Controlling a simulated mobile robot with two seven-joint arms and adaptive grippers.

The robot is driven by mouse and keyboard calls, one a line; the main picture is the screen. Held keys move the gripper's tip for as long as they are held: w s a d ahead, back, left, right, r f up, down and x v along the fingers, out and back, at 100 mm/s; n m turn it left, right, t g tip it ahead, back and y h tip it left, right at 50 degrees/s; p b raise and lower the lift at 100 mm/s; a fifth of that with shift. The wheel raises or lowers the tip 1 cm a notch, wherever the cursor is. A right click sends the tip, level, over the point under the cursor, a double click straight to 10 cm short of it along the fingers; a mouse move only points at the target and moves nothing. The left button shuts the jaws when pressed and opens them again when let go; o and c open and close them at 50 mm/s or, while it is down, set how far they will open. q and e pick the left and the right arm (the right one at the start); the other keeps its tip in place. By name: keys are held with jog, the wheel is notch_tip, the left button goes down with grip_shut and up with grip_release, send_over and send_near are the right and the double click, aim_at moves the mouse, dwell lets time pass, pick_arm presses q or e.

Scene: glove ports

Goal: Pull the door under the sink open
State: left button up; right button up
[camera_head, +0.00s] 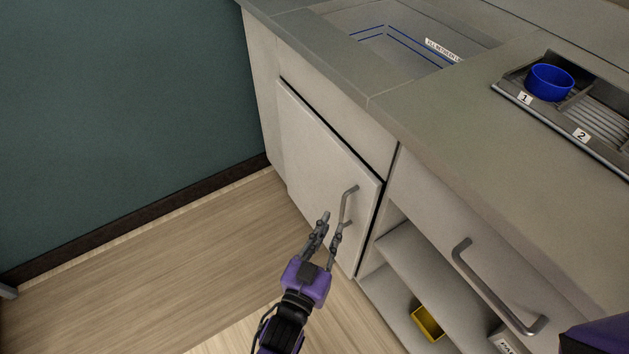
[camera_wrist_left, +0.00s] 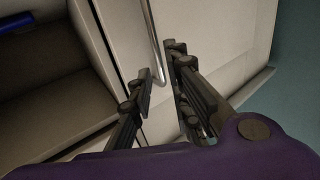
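The pale door under the sink (camera_head: 318,150) has a grey bar handle (camera_head: 347,205) near its right edge. A thin dark gap runs along the door's top and right edges; it looks shut or nearly so. My left gripper (camera_head: 331,222) is at the handle's lower part, with its two fingers apart. In the left wrist view, the left gripper (camera_wrist_left: 160,65) shows a gap between its fingertips, and the handle (camera_wrist_left: 153,35) runs down towards this gap. I cannot tell whether a finger touches it. My right gripper is not in view.
The sink (camera_head: 415,40) is in the counter (camera_head: 440,115) above. To the right are a second bar handle (camera_head: 490,285) and open shelves with a yellow box (camera_head: 428,323). A blue cup (camera_head: 549,82) stands on a tray. The floor (camera_head: 170,260) left of the door is clear.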

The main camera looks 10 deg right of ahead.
aim_at(343, 206)
pick_arm(q)
jog(key=x, duration=0.5)
jog(key=b+x, duration=0.1)
jog(key=x, duration=0.2)
jog(key=shift+s+d+r, duration=0.1)
jog(key=shift+s+r, duration=0.05)
jog(key=shift+r, duration=0.2)
grip_shut()
